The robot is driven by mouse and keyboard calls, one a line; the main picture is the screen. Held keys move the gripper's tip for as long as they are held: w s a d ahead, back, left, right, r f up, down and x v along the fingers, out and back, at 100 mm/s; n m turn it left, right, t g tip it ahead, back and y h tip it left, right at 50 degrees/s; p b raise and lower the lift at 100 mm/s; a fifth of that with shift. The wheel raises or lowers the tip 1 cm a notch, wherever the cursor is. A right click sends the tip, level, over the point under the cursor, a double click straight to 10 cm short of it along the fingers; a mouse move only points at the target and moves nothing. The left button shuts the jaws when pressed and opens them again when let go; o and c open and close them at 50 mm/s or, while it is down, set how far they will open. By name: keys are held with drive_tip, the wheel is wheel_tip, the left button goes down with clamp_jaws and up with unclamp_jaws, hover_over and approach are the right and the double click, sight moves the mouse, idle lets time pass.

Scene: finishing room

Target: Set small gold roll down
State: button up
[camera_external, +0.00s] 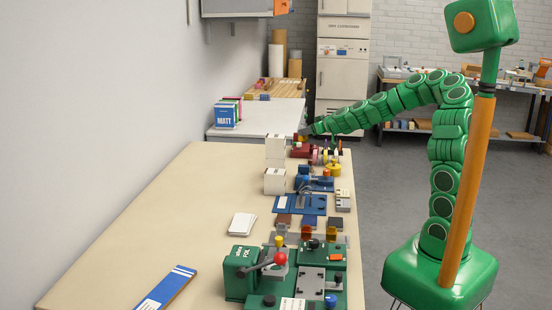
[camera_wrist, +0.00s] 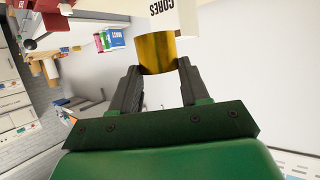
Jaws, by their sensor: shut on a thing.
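The small gold roll (camera_wrist: 157,52) shows in the wrist view as a short shiny cylinder between the tips of my gripper (camera_wrist: 158,70). The jaws are shut on it, one finger at each side. In the outside view my gripper (camera_external: 306,131) is over the far end of the long workbench, beside the white boxes, and the roll is too small there to make out clearly. A white box marked CORES (camera_wrist: 170,16) is right behind the roll in the wrist view. I cannot tell whether the roll touches the box or any surface.
The long beige bench (camera_external: 170,220) is bare along its left side. Two white boxes (camera_external: 275,182) stand near its far half. A red-and-black machine, a yellow roll (camera_external: 333,168) and blue tools crowd its right edge. Coloured MATT boxes (camera_external: 226,115) stand on a white table beyond.

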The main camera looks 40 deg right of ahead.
drive_tip(key=s+f+m+h, duration=0.2)
drive_tip(key=s+f+h, duration=0.1)
drive_tip(key=f, duration=0.6)
drive_tip(key=shift+f+m+t, duration=0.25)
drive_tip(key=shift+m+t, duration=0.05)
drive_tip(key=shift+a, duration=0.1)
